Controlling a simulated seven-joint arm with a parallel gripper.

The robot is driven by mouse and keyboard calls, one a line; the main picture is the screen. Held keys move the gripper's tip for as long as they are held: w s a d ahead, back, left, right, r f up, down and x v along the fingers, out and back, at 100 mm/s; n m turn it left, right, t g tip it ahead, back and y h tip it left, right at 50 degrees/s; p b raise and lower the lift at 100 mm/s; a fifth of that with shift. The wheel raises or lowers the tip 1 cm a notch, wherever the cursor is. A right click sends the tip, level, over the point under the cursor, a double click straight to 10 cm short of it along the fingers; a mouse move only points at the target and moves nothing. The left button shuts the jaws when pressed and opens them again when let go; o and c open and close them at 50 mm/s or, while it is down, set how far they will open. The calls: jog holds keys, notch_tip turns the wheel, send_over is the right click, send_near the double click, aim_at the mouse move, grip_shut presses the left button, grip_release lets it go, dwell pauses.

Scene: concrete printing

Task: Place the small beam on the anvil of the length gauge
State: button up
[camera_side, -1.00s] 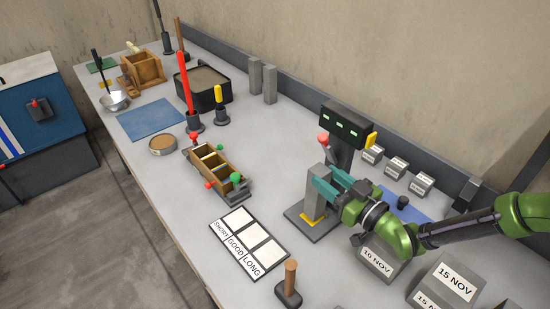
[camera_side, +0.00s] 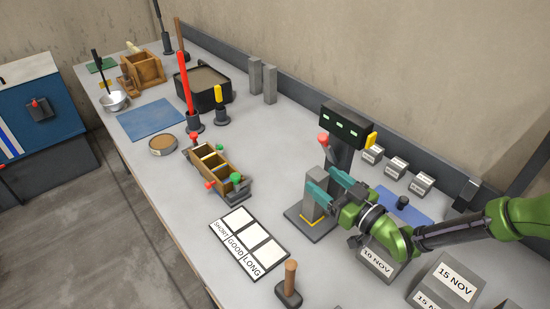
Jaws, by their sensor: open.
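The small beam (camera_side: 313,208) is a grey concrete bar standing upright on the dark base plate of the length gauge (camera_side: 294,217), at the yellow-marked anvil (camera_side: 312,222). My gripper (camera_side: 328,184) has teal fingers, spread apart at the beam's upper part, and they partly cover it. I cannot tell whether either finger touches it. The gauge's dark display head (camera_side: 346,122) with small green readouts stands behind, with a red-knobbed lever (camera_side: 323,137) close above the beam. The contact under the beam is not clear.
A SHORT/GOOD/LONG card (camera_side: 249,242) lies left of the gauge, with a wooden-handled tool (camera_side: 289,284) in front. Dated blocks (camera_side: 453,281) stand at right, and small labelled blocks (camera_side: 397,168) behind. A wooden mould (camera_side: 215,166) sits further left.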

jog(key=shift+r, duration=0.2)
jog(key=v, duration=1.2)
jog(key=d+r+m+g+h, duration=0.1)
jog(key=d+r+m+h, duration=0.2)
jog(key=d+r+h, duration=0.5)
jog(key=d+r+m+g+h, duration=0.1)
jog(key=d+r+m, duration=0.1)
jog(key=d+r, duration=0.7)
jog(key=s+d+r+m+g, duration=0.1)
jog(key=s+d+m+g, duration=0.1)
jog(key=s+d+m, duration=0.2)
jog(key=s+d+r+m+g+h, duration=0.1)
jog(key=s+d+m, duration=0.2)
jog(key=s+d, duration=0.7)
jog(key=s, duration=0.5)
jog(key=shift+s+d+r+m+g+h, duration=0.2)
jog(key=shift+d+r+m+g+h, duration=0.1)
jog(key=shift+r+m+g, duration=0.1)
